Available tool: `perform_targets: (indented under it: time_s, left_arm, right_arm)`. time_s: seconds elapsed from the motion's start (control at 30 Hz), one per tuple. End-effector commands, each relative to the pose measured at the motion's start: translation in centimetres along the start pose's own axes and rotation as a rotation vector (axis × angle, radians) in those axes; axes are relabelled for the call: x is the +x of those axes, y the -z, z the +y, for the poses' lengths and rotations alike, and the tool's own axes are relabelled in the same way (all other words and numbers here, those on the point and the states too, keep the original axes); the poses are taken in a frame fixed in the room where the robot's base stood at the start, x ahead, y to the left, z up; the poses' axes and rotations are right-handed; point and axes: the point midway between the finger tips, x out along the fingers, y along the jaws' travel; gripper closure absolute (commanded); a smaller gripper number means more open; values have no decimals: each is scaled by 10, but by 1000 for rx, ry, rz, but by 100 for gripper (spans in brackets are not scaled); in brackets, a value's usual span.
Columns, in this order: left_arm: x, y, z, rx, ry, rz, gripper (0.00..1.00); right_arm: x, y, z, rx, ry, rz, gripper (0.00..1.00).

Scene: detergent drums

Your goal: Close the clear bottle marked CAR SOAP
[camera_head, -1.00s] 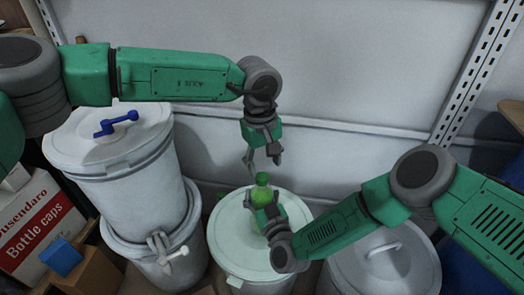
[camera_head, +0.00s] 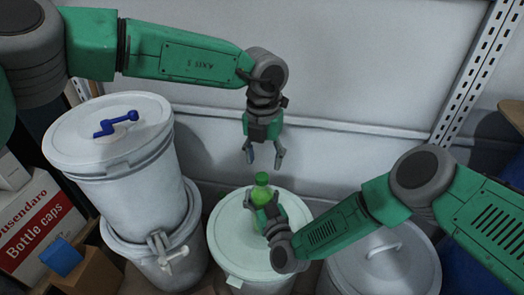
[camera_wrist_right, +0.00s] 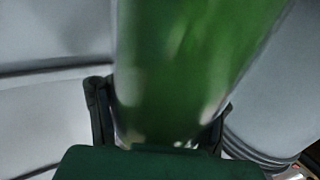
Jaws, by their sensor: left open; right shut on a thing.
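A small bottle with green contents (camera_head: 262,192) stands upright over the pale lid of the middle drum (camera_head: 228,240). My right gripper (camera_head: 264,209) is shut around its lower part. In the right wrist view the green bottle (camera_wrist_right: 190,60) fills the middle between the fingers, blurred and too close to read a label. The bottle's top is green in the head view; I cannot tell whether a cap is on it. My left gripper (camera_head: 264,161) is open, pointing down just above the bottle's top, not touching it. I see no cap between its fingers.
A tall white drum (camera_head: 150,190) with a blue handle (camera_head: 117,122) on its lid stands at left. A grey-lidded drum (camera_head: 400,268) stands at right. A box printed "Bottle caps" (camera_head: 35,225) and a blue block (camera_head: 61,257) on a brown box are at far left. A wall closes the back.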

Motion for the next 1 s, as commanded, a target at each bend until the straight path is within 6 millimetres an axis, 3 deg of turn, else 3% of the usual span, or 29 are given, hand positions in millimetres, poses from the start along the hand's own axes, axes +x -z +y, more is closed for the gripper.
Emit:
perform_targets:
  time_s: [0.3,0.5,0.7,1.0]
  left_arm:
    - [-7,-3,3,-731,-13,-3,54]
    - [-11,-4,5,-1102,-18,-10,54]
    - [-13,-5,6,-1288,-19,-13,54]
    - [-13,-5,6,-1320,-19,-14,54]
  right_arm:
    - [0,0,0,0,-1,0,100]
    - [0,0,0,0,-1,0,100]
    - [0,0,0,0,-1,0,100]
    - [0,0,0,0,-1,0,100]
